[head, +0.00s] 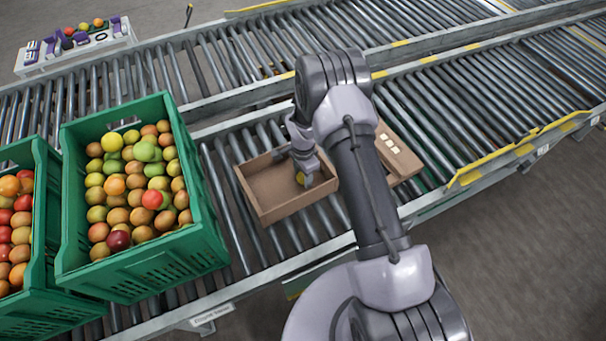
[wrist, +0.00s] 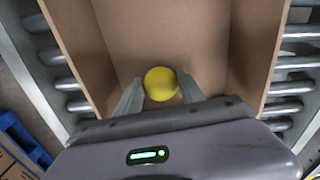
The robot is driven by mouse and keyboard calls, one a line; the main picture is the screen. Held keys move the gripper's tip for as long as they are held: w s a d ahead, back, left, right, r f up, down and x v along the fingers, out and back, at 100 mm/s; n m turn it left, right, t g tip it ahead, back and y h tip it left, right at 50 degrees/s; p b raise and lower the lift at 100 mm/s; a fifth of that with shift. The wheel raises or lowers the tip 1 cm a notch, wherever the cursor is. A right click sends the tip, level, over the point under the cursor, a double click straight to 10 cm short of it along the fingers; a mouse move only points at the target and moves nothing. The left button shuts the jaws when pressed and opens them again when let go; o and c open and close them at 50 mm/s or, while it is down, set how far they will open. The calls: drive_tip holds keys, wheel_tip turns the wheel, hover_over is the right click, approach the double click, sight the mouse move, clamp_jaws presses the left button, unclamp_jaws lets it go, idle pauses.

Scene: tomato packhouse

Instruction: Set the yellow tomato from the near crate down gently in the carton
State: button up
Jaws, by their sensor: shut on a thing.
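The yellow tomato (wrist: 160,83) is between the two fingertips of my gripper (wrist: 160,92) in the wrist view. My gripper is shut on it, inside the open cardboard carton (wrist: 256,50). I cannot tell whether the tomato touches the carton floor. No other fruit shows in the carton. The near green crate (head: 160,268), full of mixed tomatoes, stands left of the carton.
A second green crate (head: 45,215) with red and orange tomatoes stands at the far left. A brown flap or box (head: 405,172) with pale labels lies right of the carton, partly behind my arm. A small rack (head: 75,58) with fruit is at the back left. Rollers to the right are clear.

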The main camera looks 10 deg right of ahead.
drive_tip(key=shift+f, duration=0.55)
drive_tip(key=o, duration=1)
drive_tip(key=c, duration=0.3)
drive_tip(key=shift+r, duration=0.15)
drive_tip(key=shift+r+p, duration=2)
drive_tip(key=shift+r, duration=1.45)
drive_tip(key=shift+f, duration=0.1)
